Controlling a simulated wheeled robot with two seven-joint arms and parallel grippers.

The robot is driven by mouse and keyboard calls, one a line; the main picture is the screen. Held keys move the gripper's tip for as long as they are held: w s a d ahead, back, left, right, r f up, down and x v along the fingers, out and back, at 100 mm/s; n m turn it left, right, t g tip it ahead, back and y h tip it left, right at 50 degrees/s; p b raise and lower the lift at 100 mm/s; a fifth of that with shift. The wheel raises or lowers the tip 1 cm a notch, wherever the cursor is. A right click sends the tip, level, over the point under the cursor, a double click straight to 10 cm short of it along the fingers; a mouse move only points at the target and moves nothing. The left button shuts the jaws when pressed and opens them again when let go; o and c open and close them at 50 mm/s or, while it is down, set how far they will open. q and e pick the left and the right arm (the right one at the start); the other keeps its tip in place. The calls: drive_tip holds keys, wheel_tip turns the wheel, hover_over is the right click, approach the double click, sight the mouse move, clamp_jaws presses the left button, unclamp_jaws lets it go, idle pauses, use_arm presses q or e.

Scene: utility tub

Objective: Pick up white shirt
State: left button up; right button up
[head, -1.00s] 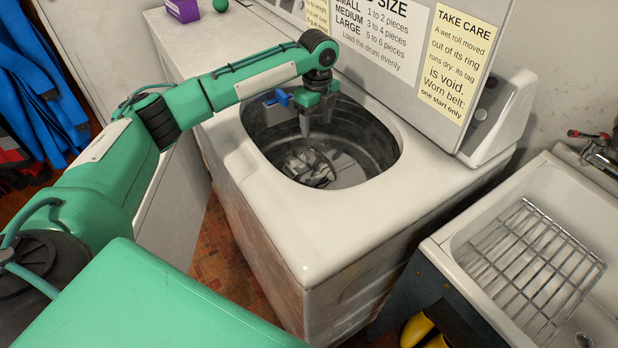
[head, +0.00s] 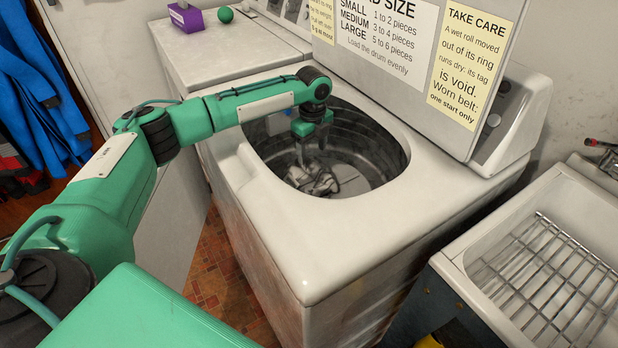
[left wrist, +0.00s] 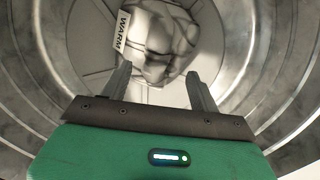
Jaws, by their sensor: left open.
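The white shirt (head: 318,180) lies crumpled on the floor of the washer drum (head: 370,160). In the left wrist view the shirt (left wrist: 158,42) is a pale grey-white heap with a tag reading "WARM" (left wrist: 122,30) at its left side. My left gripper (head: 311,160) points down inside the drum opening, near the shirt. In the left wrist view the gripper (left wrist: 158,85) is open, with its two fingers apart and the shirt just beyond their tips. Nothing is held between the fingers. My right gripper does not show.
The raised lid with notices (head: 400,60) stands behind the opening. A sink with a wire rack (head: 560,270) is at the right. A purple box (head: 186,17) and green ball (head: 225,14) sit at the back left.

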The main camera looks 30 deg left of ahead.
sight(310, 161)
use_arm(q)
drive_tip(key=f, duration=0.5)
drive_tip(key=shift+s+a, duration=0.1)
drive_tip(key=shift+s, duration=0.1)
clamp_jaws()
